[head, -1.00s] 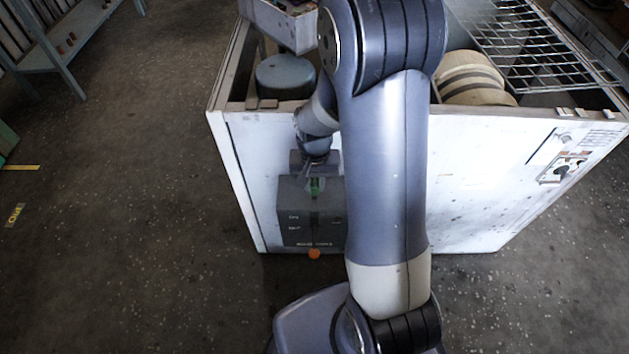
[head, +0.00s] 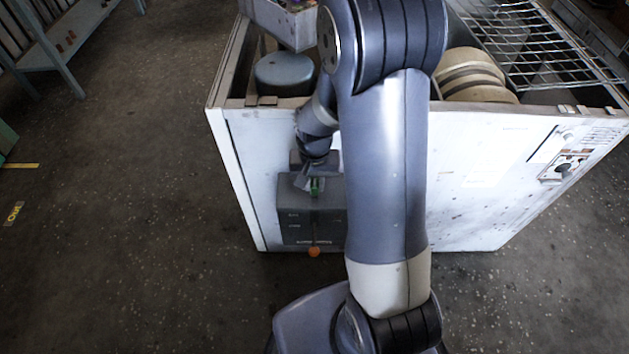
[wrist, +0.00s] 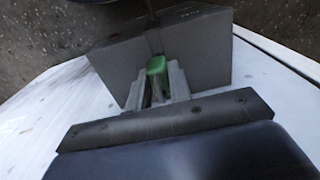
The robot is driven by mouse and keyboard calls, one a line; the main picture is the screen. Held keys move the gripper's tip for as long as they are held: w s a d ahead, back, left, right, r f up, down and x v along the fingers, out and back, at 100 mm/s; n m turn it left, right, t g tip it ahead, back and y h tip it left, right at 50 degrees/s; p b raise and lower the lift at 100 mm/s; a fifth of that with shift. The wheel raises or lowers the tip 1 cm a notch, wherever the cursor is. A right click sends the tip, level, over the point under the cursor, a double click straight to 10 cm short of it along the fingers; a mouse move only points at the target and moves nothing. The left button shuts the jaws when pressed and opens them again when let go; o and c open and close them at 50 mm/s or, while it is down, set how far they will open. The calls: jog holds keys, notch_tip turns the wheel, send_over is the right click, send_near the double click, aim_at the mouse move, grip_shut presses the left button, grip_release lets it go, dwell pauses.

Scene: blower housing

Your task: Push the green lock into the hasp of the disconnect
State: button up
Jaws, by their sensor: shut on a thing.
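The green lock (head: 316,186) is small and sits between the fingers of my gripper (head: 312,180), close against the disconnect. It also shows in the wrist view as a green block (wrist: 157,67) between the two grey fingertips of my gripper (wrist: 158,78). The gripper is shut on it. The disconnect (head: 297,222) is a dark grey box on the white housing front, and it fills the upper part of the wrist view (wrist: 205,55). An orange knob (head: 314,252) shows at its lower end. The hasp is hidden; I cannot tell whether the lock is in it.
The white blower housing (head: 480,190) stands behind, open on top, with a wire rack (head: 535,45), a round grey part (head: 284,75) and a grey bin (head: 280,20). A shelf (head: 70,40) stands far left.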

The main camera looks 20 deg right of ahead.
jog(key=shift+f+b, duration=0.9)
jog(key=shift+f, duration=0.25)
dwell(0.5)
jog(key=o, duration=0.9)
notch_tip(320, 180, up, 11)
jog(key=shift+f+p, duration=0.1)
jog(key=shift+p, duration=1.15)
notch_tip(320, 180, down, 10)
jog(key=shift+r+b, duration=0.1)
jog(key=shift+b, duration=0.75)
